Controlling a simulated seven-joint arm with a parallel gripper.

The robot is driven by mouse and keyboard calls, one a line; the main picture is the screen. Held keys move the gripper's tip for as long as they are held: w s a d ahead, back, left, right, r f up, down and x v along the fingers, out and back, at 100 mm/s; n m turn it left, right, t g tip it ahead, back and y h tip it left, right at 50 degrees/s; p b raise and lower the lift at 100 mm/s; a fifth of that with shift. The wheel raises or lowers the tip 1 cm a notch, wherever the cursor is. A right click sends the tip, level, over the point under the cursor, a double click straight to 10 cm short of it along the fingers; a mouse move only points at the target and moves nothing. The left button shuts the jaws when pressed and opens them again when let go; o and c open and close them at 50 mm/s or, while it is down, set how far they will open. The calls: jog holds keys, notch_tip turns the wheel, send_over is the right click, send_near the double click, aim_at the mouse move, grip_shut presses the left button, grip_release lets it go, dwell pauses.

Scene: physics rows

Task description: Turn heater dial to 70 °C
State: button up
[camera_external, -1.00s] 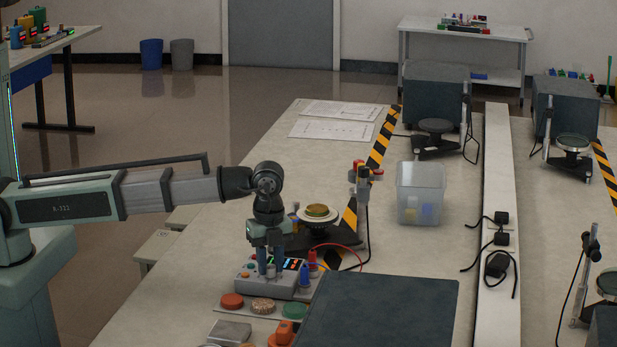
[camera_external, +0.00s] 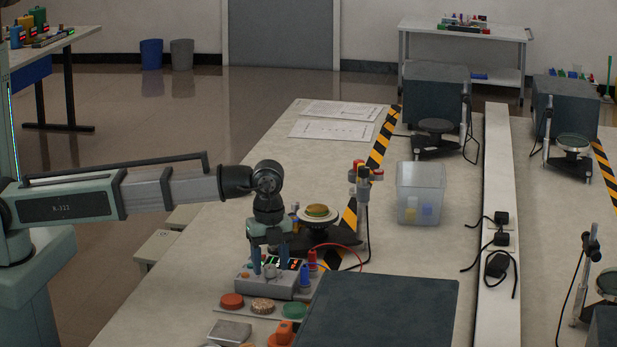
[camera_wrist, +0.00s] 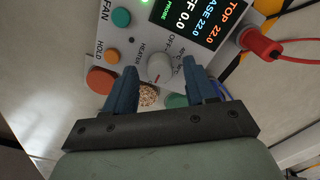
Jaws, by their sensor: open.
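The heater dial is a light grey round knob (camera_wrist: 160,67) on the control box (camera_external: 263,283), beside the printed word HEATER. It also shows small in the external view (camera_external: 270,271). My gripper (camera_wrist: 160,75) is open, with one blue finger on each side of the dial; a gap shows beside it, and contact cannot be told. In the external view my gripper (camera_external: 270,263) points down over the box. The screen (camera_wrist: 193,20) reads TOP 22.0 and BASE 22.0, with a 0.0 line. The dial's exact pointer direction is unclear, and its scale labels are hard to read.
A red plug (camera_wrist: 262,44) with a cable is at the right. A row of discs (camera_external: 262,306) lies in front of the box, and a dark block (camera_external: 375,310) stands close at right.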

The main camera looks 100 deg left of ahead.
aim_at(270, 267)
notch_tip(270, 267, up, 14)
jog(key=shift+f, duration=0.2)
dwell(0.4)
